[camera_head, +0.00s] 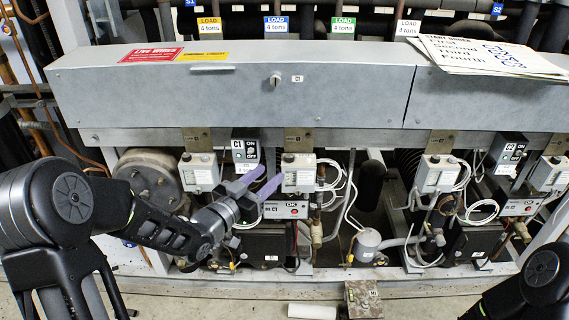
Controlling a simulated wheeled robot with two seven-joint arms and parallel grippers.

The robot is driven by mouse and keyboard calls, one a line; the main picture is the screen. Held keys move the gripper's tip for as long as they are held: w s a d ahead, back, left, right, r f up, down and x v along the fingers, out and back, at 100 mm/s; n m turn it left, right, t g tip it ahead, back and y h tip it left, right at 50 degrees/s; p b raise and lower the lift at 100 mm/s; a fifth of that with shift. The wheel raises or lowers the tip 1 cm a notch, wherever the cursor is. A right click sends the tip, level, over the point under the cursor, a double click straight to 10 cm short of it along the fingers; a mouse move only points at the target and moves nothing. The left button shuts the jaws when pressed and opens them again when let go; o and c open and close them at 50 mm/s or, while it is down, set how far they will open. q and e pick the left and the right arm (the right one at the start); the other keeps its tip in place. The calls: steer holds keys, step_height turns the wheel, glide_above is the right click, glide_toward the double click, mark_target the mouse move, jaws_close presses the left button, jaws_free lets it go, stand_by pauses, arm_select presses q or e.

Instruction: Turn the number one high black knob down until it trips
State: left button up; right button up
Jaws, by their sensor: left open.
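My left gripper (271,177) reaches in from the left, its two pale purple fingers apart and nothing visible between them. The fingertips are just left of and slightly below a light control box (299,176) with a small dark knob (288,157) on top. Another light control box (199,174) with a dark knob (186,156) stands to the left, beyond the C1 switch box (245,147). I cannot read which knob is number one high. The fingers look apart from both knobs. My right gripper is out of view; only part of that arm shows lower right.
A long grey metal housing (230,95) overhangs the boxes, with papers (490,55) on its right end. More control boxes (437,174) and a C2 switch box (507,153) stand to the right. Loose white cables and copper pipes run around the compressors.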

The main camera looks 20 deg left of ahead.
mark_target(287, 158)
arm_select(q)
steer(key=shift+r, duration=0.15)
steer(key=shift+p+x, duration=0.55)
steer(key=shift+x, duration=3.35)
steer(key=shift+c, duration=0.2)
jaws_close()
